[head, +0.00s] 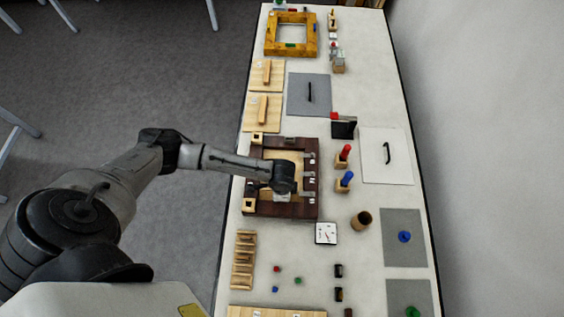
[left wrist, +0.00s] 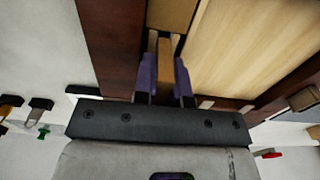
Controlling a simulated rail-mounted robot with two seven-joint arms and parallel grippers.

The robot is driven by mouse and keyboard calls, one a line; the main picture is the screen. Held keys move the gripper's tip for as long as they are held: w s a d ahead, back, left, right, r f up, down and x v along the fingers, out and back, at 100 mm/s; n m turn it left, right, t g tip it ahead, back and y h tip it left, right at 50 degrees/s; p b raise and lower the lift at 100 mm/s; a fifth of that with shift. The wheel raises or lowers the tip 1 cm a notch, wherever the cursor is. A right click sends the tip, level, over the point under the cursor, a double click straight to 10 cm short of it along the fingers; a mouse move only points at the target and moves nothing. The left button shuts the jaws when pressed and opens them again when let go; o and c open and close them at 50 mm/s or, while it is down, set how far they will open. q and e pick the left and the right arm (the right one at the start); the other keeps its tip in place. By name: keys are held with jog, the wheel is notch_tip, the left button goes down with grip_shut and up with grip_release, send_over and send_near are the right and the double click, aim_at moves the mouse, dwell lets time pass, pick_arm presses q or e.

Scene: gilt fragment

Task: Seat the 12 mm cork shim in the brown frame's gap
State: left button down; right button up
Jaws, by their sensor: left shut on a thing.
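The brown frame (head: 304,209), dark wood around a pale panel (head: 268,168), lies mid-table in the head view, partly hidden under my left arm. In the left wrist view, its dark side (left wrist: 112,45) runs along the left of my left gripper (left wrist: 165,72). The gripper's purple-padded fingers are shut on a narrow brown strip, the cork shim (left wrist: 165,58). The shim is over or in the gap between dark side and pale panel; its depth is unclear. A tan piece (left wrist: 172,12) lies just beyond it. My right gripper is out of view.
Small metal clips (head: 311,178) line the brown frame's right side. A white dial gauge (head: 326,233) sits near its lower right corner. Red (head: 345,153) and blue (head: 345,180) handled tools stand to the right. A gold frame (head: 270,48) lies at the far end.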

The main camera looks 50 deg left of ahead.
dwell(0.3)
pick_arm(q)
jog(key=shift+p, duration=0.4)
dwell(0.5)
jog(key=shift+r, duration=0.15)
dwell(0.5)
jog(key=shift+p, duration=0.45)
jog(key=shift+p, duration=0.35)
dwell(0.4)
jog(key=shift+f+b, duration=0.3)
jog(key=shift+f, duration=0.6)
